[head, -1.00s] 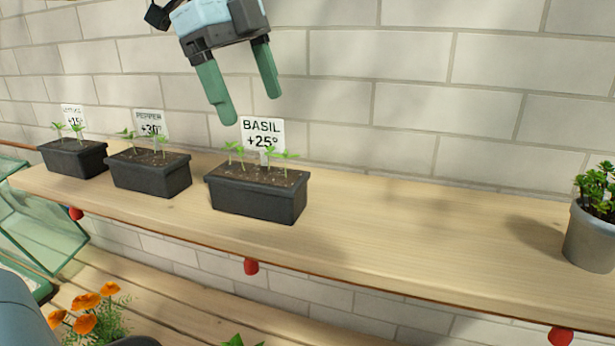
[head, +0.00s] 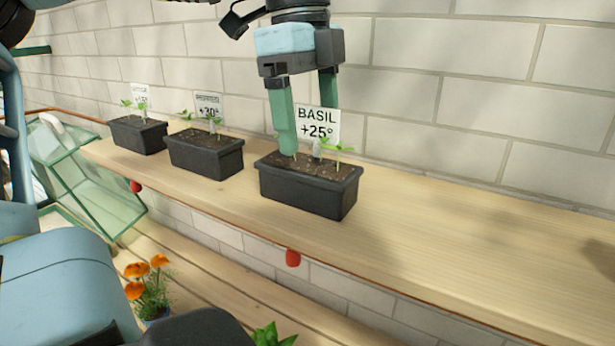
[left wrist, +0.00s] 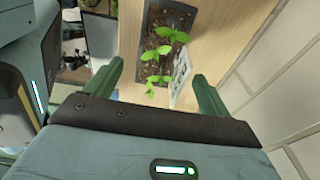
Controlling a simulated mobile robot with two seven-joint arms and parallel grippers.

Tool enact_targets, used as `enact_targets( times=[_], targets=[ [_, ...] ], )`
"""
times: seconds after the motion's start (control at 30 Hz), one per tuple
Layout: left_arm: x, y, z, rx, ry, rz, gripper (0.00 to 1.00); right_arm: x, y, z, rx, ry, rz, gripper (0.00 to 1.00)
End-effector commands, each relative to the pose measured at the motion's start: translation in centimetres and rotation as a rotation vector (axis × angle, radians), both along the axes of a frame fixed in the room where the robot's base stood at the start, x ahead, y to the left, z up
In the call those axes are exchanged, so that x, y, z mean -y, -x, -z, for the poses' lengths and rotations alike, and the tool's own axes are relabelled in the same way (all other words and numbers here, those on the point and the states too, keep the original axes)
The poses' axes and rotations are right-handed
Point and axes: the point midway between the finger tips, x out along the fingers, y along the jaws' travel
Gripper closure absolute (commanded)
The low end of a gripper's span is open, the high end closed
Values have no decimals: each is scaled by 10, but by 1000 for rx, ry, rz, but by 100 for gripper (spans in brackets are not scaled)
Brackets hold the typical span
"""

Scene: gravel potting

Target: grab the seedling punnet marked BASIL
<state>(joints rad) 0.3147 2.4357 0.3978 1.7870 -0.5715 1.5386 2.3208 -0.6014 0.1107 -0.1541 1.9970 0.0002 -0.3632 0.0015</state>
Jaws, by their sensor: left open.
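The BASIL punnet (head: 308,193) is a dark grey rectangular tray of soil with small green seedlings and a white label (head: 318,124) reading BASIL +25°. It stands upright on the wooden shelf. My left gripper (head: 308,125) is open, fingers pointing down, over the punnet at its label; one green finger hides part of the soil, and the other passes behind the label. In the left wrist view the punnet (left wrist: 151,22) lies ahead, between the lines of the two open fingers (left wrist: 155,85), with nothing held. My right gripper is not in view.
Two similar labelled punnets, a middle one (head: 205,157) and a far-left one (head: 138,137), stand left on the shelf (head: 430,220). A brick wall (head: 480,90) rises close behind. Orange flowers (head: 148,280) are below. The shelf right of BASIL is clear nearby.

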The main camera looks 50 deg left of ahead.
Motion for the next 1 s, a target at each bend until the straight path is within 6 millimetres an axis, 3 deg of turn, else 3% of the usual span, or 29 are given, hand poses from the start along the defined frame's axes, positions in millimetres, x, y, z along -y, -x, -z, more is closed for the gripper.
enact_targets(
  times=[0.3,0.6,1.0],
  targets=[
    [2,3,38,-1,0,2,18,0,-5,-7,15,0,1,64],
    [2,3,41,1,1,0,19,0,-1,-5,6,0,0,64],
    [2,3,41,1,1,1,72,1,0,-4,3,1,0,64]
  ],
)
